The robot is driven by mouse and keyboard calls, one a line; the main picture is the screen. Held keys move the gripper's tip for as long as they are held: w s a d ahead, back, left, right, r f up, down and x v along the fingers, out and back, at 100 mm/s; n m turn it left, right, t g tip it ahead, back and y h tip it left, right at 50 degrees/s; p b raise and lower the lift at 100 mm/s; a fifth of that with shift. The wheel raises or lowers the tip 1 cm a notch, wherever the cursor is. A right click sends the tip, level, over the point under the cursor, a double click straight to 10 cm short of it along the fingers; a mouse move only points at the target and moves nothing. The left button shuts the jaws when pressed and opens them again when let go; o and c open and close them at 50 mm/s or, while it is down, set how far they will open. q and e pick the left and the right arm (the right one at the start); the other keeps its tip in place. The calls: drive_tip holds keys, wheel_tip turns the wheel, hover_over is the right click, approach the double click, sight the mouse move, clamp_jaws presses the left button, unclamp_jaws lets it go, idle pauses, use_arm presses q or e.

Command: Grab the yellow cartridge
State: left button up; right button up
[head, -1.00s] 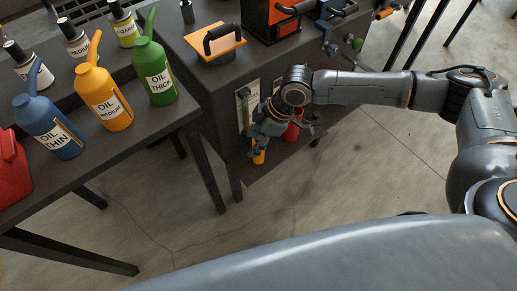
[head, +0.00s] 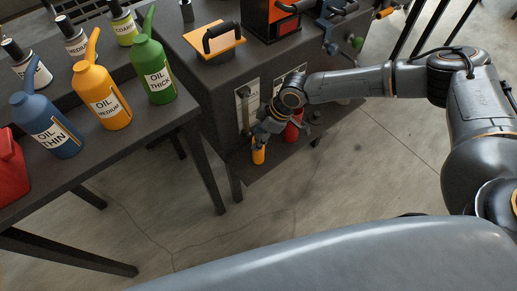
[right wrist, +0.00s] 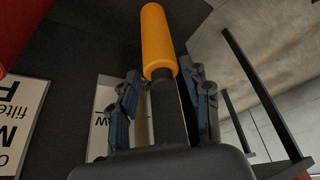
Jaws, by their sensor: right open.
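The yellow-orange cartridge (head: 258,151) stands on the low shelf of the dark bench, near its front left corner. My right gripper (head: 262,136) is just above and behind it in the head view, partly covering its top. In the right wrist view the cartridge (right wrist: 158,40) lies ahead, with its near end about level with the fingertips of my open right gripper (right wrist: 163,88). One finger is on each side, with gaps showing. A dark bar-like piece runs below the cartridge between the fingers; I cannot tell what it belongs to. My left gripper is not in view.
A red cylinder (head: 292,131) stands on the shelf just right of the gripper. Labelled sheets (head: 247,104) are on the bench's front. A table at left holds blue (head: 46,124), yellow (head: 101,97) and green (head: 153,70) oil cans. The floor in front is clear.

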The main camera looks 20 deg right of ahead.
drive_tip(key=x, duration=0.4)
drive_tip(key=shift+s+a+f, duration=0.1)
drive_tip(key=shift+a+f, duration=0.05)
drive_tip(key=shift+f, duration=0.15)
drive_tip(key=shift+c, duration=0.2)
clamp_jaws()
drive_tip(key=shift+r, duration=0.1)
drive_tip(key=shift+r, duration=0.1)
